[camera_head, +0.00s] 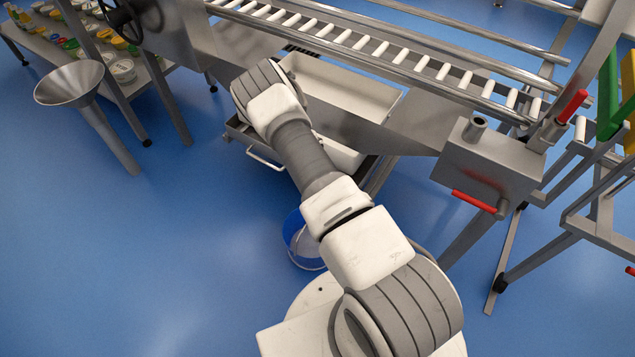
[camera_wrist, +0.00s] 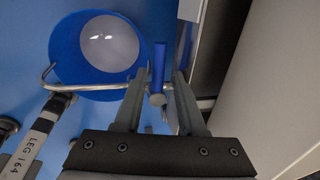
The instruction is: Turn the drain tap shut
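In the wrist view a small tap with an upright blue lever (camera_wrist: 158,63) and a round metal body (camera_wrist: 157,98) sits between the fingers of my gripper (camera_wrist: 158,82). The fingers are apart, one on each side of the lever, with visible gaps, so my gripper is open. The lever looks close to the fingertips, but I cannot tell the exact depth. In the head view my arm hides my gripper and this tap. A blue bucket (camera_wrist: 66,58) with a pale round area inside lies below; it also shows on the floor in the head view (camera_head: 290,232).
A bent metal rod (camera_wrist: 47,80) runs past the bucket, and a pale wall (camera_wrist: 275,85) fills the wrist view's right. In the head view a white tub (camera_head: 345,85) sits under a roller conveyor (camera_head: 395,52). A metal box (camera_head: 488,165) with red levers stands right. Floor on the left is free.

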